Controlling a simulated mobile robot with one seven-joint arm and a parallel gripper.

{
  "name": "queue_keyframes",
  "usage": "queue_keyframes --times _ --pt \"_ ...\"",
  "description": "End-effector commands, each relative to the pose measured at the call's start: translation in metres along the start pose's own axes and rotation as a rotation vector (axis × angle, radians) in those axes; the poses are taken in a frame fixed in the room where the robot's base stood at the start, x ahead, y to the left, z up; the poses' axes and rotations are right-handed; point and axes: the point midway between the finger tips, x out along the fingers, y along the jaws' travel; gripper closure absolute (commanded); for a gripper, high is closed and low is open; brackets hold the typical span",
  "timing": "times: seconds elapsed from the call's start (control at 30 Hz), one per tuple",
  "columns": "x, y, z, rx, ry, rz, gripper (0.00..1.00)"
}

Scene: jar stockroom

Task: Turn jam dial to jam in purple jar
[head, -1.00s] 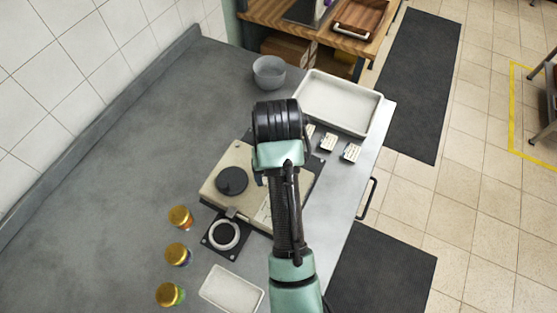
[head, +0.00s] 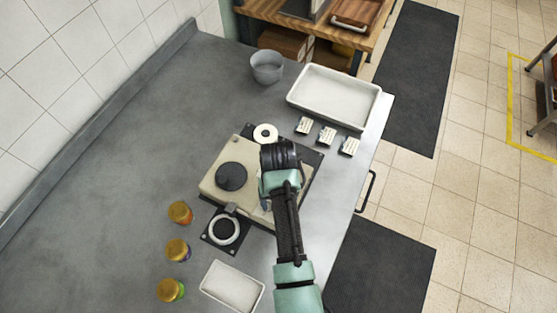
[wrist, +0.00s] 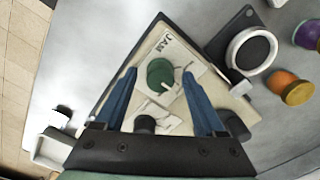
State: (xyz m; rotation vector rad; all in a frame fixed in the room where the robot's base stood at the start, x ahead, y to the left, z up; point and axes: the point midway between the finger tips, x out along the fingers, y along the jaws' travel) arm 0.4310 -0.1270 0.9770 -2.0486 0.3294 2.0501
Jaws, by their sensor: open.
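The jam dial (wrist: 160,74) is a round green knob with a pale pointer, beside a "JAM" label (wrist: 170,44) on a cream panel in the wrist view. My gripper (wrist: 159,76) is open, its blue fingers on either side of the dial; contact cannot be told. The purple jar (head: 181,257), gold-lidded, stands between an orange jar (head: 182,219) and a green jar (head: 176,295). The purple jar also shows at the right edge of the wrist view (wrist: 307,37).
The cream machine (head: 212,187) has a black round knob (head: 231,177) on top. A pad with a white ring (head: 237,236) is beside it. A large tray (head: 291,98), a small tray (head: 204,284), a bowl (head: 267,70) and three cards (head: 326,136) surround it. The left counter is clear.

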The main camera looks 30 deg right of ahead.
Motion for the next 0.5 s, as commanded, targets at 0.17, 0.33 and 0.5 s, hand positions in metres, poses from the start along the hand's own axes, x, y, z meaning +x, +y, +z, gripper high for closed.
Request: queue_keyframes --times 0.17,0.33,0.5 --pt "0.0052 -0.0001 -0.0002 0.000 0.001 0.000 0.28" --pt "0.0052 -0.0001 -0.0003 0.000 0.001 0.000 0.28" --pt "0.0050 -0.0001 -0.0003 0.000 0.001 0.000 0.53"
